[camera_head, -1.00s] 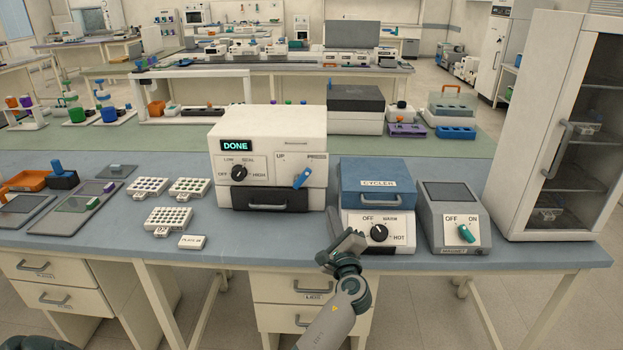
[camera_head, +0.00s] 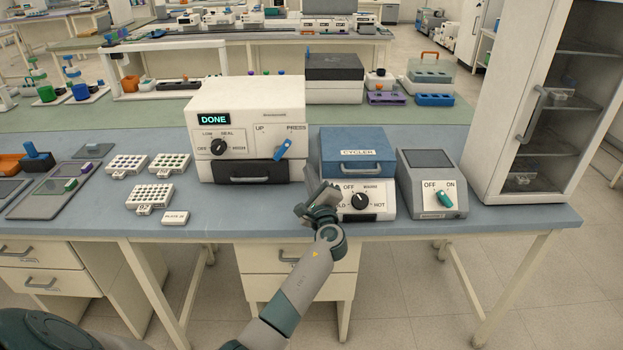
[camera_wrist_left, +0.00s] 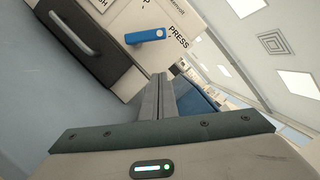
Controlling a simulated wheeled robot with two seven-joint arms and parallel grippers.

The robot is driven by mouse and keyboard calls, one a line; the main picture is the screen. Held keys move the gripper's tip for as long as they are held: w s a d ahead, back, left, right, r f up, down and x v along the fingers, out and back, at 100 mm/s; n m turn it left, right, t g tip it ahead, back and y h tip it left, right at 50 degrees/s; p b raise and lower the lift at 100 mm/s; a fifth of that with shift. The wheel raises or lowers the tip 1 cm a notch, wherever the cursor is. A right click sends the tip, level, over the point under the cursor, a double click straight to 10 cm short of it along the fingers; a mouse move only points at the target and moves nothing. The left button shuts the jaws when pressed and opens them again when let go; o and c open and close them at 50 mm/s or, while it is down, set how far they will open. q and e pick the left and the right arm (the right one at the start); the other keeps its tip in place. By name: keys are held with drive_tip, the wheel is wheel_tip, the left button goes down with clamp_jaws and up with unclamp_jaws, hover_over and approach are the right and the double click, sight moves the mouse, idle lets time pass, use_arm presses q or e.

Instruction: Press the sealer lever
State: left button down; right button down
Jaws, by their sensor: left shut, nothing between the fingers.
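The sealer (camera_head: 246,105) is the white box with a dark drawer front on the bench, and its display reads DONE. Its blue lever (camera_head: 283,149) sits on the right of its front, tilted toward the PRESS label. In the left wrist view the blue lever (camera_wrist_left: 145,37) shows beyond the fingers, apart from them. My left gripper (camera_head: 324,194) is shut and empty, in front of the cycler's left side and below and to the right of the lever. Its closed fingers also show in the left wrist view (camera_wrist_left: 160,85). My right gripper is not in view.
The blue-topped cycler (camera_head: 357,143) stands right of the sealer, with a grey device (camera_head: 430,165) and a glass-door cabinet (camera_head: 530,100) further right. White well plates (camera_head: 150,196) lie to the left. Bare bench (camera_head: 240,215) lies in front of the sealer.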

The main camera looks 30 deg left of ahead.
sight(287, 145)
use_arm(q)
drive_tip(key=w+a+r+p, duration=0.2)
drive_tip(key=a+r+p, duration=0.1)
drive_tip(key=a, duration=0.3)
drive_tip(key=shift+a+p, duration=0.2)
drive_tip(key=shift+p, duration=0.35)
drive_tip(key=shift+r+n, duration=0.15)
drive_tip(key=shift+n, duration=0.25)
drive_tip(key=shift+a+r+n+g+b, duration=0.2)
drive_tip(key=shift+n+g+b, duration=0.1)
drive_tip(key=shift+n, duration=0.2)
drive_tip(key=n, duration=0.1)
drive_tip(key=r+n, duration=0.1)
drive_tip(key=n, duration=0.1)
drive_tip(key=a+r+n+g, duration=0.1)
drive_tip(key=n, duration=0.1)
drive_tip(key=shift+s+b, duration=0.35)
drive_tip(key=shift+s, duration=0.05)
drive_tip(key=shift+s+a+r+n+g+h+p, duration=0.15)
drive_tip(key=shift+s+a+n+h+p, duration=0.3)
drive_tip(key=shift+n, duration=0.75)
drive_tip(key=shift+s+a+r+n+g+h+p, duration=0.1)
drive_tip(key=shift+s+a+r+n+h+p, duration=0.15)
drive_tip(key=shift+a+n, duration=0.65)
drive_tip(key=shift+s+a+r+n+g+h+p, duration=0.1)
drive_tip(key=shift+s+a+n+g+h+p, duration=0.2)
drive_tip(key=shift+n, duration=1.2)
